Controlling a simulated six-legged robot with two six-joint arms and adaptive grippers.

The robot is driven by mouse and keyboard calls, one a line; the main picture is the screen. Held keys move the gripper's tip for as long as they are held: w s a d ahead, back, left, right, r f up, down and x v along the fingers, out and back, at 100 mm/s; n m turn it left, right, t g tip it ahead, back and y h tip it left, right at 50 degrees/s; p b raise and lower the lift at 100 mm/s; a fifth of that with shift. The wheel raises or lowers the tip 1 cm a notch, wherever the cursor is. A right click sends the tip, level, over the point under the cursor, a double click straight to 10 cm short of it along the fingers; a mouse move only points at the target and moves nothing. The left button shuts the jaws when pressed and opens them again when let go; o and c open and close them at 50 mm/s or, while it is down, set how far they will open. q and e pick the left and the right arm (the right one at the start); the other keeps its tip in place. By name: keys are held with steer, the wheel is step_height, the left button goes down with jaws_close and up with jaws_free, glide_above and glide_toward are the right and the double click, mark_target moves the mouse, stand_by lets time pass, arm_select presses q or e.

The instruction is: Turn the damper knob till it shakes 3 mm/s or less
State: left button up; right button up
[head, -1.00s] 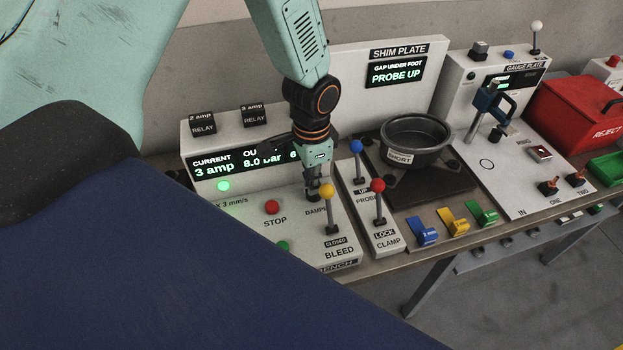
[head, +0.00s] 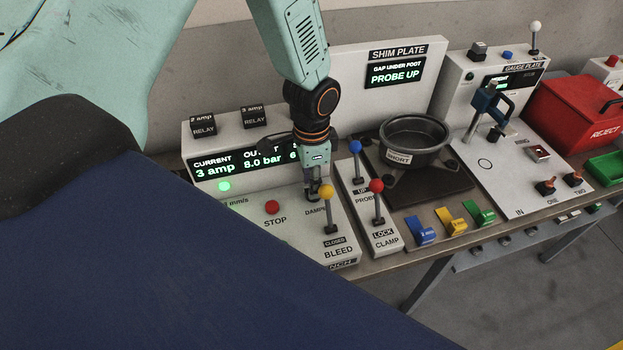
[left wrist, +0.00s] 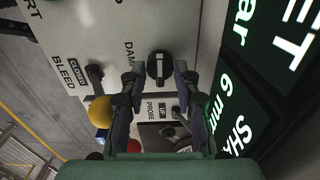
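The damper knob (left wrist: 158,67) is black with a pale pointer line and shows in the left wrist view beside its DAMPER label. My left gripper (left wrist: 154,80) is open, with one finger on each side of the knob in that view. I see gaps beside the knob and cannot tell the depth between it and the fingertips. In the head view the left gripper (head: 313,192) points down over the knob's place and hides it. The shake readout (left wrist: 232,118) reads 6 mm in the wrist view; its end is cut off. My right gripper is not in view.
The yellow-balled bleed lever (head: 327,192), marked CLOSED, stands close beside the gripper. The blue probe lever (head: 356,147) and red clamp lever (head: 376,186) stand to the right. A red stop button (head: 272,207) lies left. The display panel (head: 215,165) rises behind.

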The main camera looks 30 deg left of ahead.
arm_select(q)
step_height(320, 180, up, 12)
stand_by(0.7)
steer(key=shift+c, duration=0.2)
